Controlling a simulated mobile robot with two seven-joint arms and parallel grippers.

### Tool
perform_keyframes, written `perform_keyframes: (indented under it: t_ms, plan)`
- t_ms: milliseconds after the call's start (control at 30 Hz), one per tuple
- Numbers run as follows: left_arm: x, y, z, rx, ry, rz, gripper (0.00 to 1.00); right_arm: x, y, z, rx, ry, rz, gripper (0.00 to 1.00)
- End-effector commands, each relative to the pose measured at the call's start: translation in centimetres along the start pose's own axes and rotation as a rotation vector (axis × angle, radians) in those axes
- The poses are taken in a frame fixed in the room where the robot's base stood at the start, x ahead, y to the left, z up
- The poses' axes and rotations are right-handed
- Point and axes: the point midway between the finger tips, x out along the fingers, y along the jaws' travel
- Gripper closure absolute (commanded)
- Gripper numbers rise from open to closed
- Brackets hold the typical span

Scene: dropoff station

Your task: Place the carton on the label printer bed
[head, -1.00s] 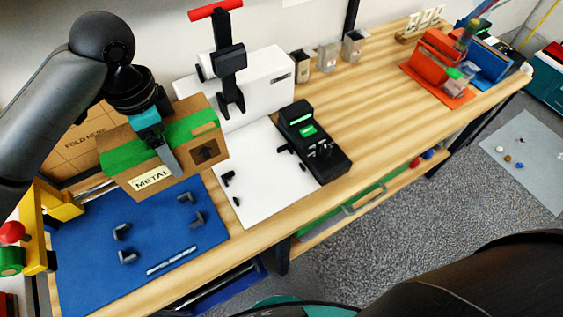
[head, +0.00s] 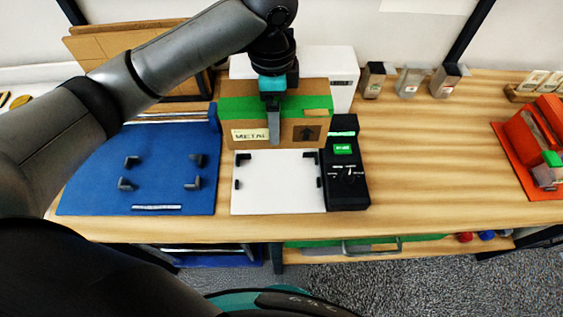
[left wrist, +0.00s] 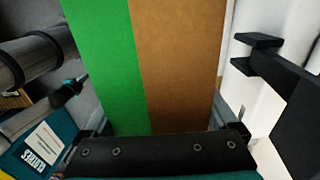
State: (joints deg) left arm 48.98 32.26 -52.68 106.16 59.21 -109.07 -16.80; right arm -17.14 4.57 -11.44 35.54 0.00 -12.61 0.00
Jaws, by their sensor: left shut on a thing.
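The carton (head: 295,132) is brown cardboard with green tape on top, a METAL label and an arrow mark on its front. My left gripper (head: 274,125) is shut on the carton from above. The carton appears upright at the back of the white label printer bed (head: 275,193); I cannot tell whether it touches the bed. In the left wrist view the carton's green and brown surface (left wrist: 178,60) fills the space between the fingers. The bed has small black corner brackets on it. The carton hides the rear of the bed. My right gripper is not in view.
A black control box (head: 346,185) with green display stands right of the bed. A blue mat (head: 150,170) with several black brackets lies left. A white printer housing (head: 343,75) stands behind the carton. Metal containers (head: 410,82) stand at the back; bare table (head: 430,160) lies right.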

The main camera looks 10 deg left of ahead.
Motion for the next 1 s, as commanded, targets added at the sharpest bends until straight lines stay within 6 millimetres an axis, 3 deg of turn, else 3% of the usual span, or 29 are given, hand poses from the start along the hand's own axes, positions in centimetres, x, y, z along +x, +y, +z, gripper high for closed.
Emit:
perform_keyframes:
  t_ms: [33,200,400,667,900,1000]
  plan:
    - [1.7,0.1,0.1,-0.001,-0.004,0.006,0.71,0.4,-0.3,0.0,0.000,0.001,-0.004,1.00]
    - [6.3,0.1,0.1,-0.002,-0.003,0.004,0.71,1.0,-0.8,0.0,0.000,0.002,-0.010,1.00]
    - [10.6,0.1,0.0,0.000,0.000,0.002,0.71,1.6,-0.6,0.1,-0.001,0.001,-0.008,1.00]
    - [12.6,0.1,0.0,0.000,0.000,0.001,0.71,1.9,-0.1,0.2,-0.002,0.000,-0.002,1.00]
    - [16.0,0.1,0.0,0.001,-0.001,0.001,0.71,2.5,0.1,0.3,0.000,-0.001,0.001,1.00]
    - [16.3,0.0,0.0,0.002,0.001,-0.001,0.71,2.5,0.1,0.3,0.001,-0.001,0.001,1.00]
